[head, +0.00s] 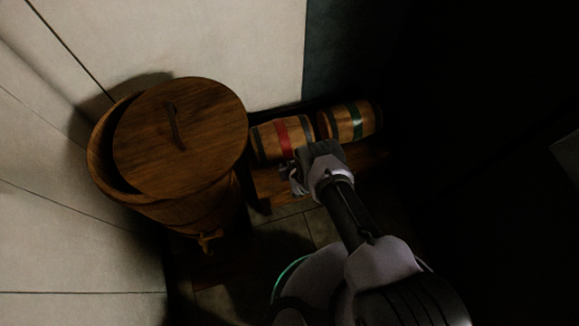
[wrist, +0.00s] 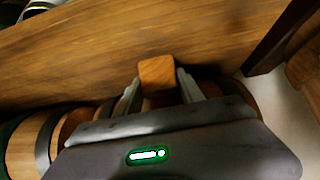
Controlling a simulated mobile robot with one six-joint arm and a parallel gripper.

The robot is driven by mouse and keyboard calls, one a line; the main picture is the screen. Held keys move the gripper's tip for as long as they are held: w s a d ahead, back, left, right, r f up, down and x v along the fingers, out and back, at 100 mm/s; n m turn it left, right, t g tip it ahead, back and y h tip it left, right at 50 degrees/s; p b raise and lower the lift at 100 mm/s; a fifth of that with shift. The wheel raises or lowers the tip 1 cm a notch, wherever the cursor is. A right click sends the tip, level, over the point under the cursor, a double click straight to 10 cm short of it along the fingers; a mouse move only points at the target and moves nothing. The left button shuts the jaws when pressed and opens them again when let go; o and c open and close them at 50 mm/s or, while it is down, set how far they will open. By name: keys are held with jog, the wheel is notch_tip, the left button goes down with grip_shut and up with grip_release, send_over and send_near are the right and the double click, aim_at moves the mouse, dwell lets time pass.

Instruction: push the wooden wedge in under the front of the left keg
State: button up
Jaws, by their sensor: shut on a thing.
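The left keg (head: 283,138), with a red band, lies on its side on a low wooden stand (head: 265,185). My gripper (head: 297,182) is low in front of it, over the stand. In the wrist view my gripper (wrist: 160,88) is shut on the wooden wedge (wrist: 157,72), a small orange-brown block showing between and beyond the fingers. The wedge is above or on the plank; I cannot tell if it touches the plank or the keg. My gripper's body hides most of the left keg in the wrist view, and the wedge cannot be made out in the head view.
The right keg (head: 350,120), with a green band, lies beside the left one; it also shows in the wrist view (wrist: 22,145). A large lidded wooden tub (head: 180,140) with a tap stands close on the left. A pale wall is behind. The right side is dark.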

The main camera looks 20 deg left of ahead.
jog(key=shift+w+a, duration=0.1)
jog(key=shift+w, duration=0.05)
jog(key=o, duration=1.1)
jog(key=shift+c, duration=0.8)
jog(key=shift+r, duration=0.1)
jog(key=s+f+p+v, duration=0.1)
jog(key=p+v, duration=0.9)
jog(key=shift+d+p, duration=0.35)
jog(key=shift+p, duration=0.05)
